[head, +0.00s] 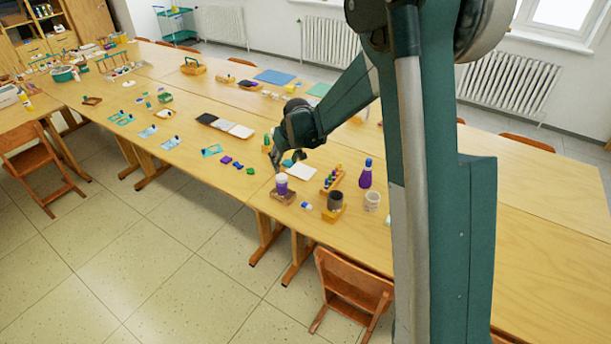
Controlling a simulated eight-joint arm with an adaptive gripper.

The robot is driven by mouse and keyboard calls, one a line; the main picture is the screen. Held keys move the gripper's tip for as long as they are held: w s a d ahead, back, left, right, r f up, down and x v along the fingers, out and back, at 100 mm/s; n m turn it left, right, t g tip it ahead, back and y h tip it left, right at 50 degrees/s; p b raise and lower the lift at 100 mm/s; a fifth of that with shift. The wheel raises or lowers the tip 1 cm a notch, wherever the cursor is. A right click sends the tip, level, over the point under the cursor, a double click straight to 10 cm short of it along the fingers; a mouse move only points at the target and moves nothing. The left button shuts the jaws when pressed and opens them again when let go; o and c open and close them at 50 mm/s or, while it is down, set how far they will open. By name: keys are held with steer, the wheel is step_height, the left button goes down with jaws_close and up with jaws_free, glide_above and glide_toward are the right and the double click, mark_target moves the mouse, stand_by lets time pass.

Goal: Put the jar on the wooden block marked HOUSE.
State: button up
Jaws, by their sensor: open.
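A small jar (281,186), purple with a pale top, stands upright on a dark brown wooden block (283,197) near the table's front edge. A dark grey cup (335,199) stands on a yellow-orange wooden block (333,214) to its right. No lettering is readable on either block, so I cannot tell which is marked HOUSE. My gripper (283,160) is open, with its fingers pointing down just behind and above the jar. It appears empty and apart from the jar.
A purple bottle (366,173), a rack of coloured pieces (332,179) and a pale cup (372,201) stand to the right. A small white-and-blue item (306,206) lies between the blocks. A white sheet (300,172) lies behind. Purple and green pieces (226,160) lie left.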

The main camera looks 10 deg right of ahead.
steer(key=s+d+r+m+t, duration=0.1)
steer(key=s+d+r, duration=0.1)
steer(key=s+r, duration=0.85)
steer(key=s+d+r+m, duration=0.1)
steer(key=s+d+r, duration=0.2)
steer(key=s+r, duration=0.75)
steer(key=s+d+f+m+t+h, duration=0.1)
steer(key=s+d, duration=0.2)
steer(key=s, duration=2.3)
steer(key=shift+s+d+t, duration=0.2)
steer(key=shift+s+t, duration=0.2)
